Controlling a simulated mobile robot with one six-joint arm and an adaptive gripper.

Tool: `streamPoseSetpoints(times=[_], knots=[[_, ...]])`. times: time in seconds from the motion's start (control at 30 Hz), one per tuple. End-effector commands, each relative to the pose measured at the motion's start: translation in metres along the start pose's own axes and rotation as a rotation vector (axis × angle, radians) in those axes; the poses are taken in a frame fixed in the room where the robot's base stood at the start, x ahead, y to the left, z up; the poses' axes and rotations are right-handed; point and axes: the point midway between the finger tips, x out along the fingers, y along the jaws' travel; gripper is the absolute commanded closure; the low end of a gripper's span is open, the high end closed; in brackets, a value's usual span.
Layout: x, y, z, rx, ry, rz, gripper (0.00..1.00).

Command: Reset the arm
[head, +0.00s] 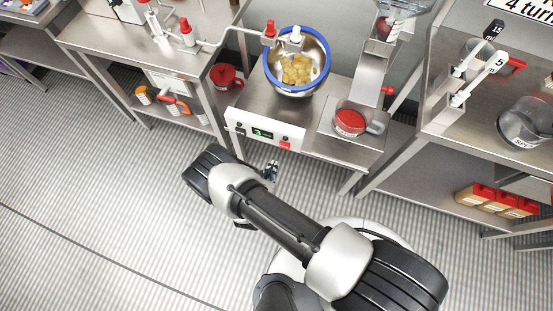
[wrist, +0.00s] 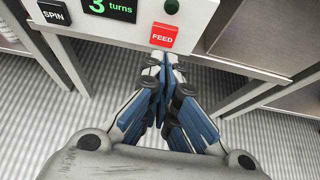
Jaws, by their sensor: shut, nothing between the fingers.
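My gripper (wrist: 166,70) is shut and empty. In the wrist view its blue and grey fingers meet just below the red FEED button (wrist: 162,36); I cannot tell whether they touch anything there. In the head view my gripper (head: 272,170) shows small beside my arm, over the floor in front of the machine's control panel (head: 262,130). My arm stretches from the lower right to the middle, and part of the gripper is hidden behind it.
A blue-rimmed steel drum (head: 272,75) with yellow chunks stands on the machine table. A red-filled cup (head: 350,122) stands on a plate to its right. The display (wrist: 108,7) reads 3 turns. Benches stand left and right (head: 455,120). The striped floor in front is clear.

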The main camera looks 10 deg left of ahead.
Motion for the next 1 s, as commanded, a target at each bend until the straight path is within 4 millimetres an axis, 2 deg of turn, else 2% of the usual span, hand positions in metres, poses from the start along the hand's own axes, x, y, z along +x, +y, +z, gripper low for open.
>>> streamPoseSetpoints(times=[0.07,0.2,0.8,0.87,0.93,1.0], knots=[[-0.009,0.000,0.001,-0.001,0.000,0.001,1.00],[-0.013,-0.001,0.000,-0.001,0.001,-0.001,1.00],[-0.013,0.000,0.001,0.004,-0.001,-0.004,1.00],[-0.012,0.001,0.009,0.021,-0.006,-0.016,1.00],[-0.011,0.004,0.030,0.067,-0.019,-0.050,1.00],[-0.009,0.006,0.065,0.143,-0.039,-0.109,1.00]])
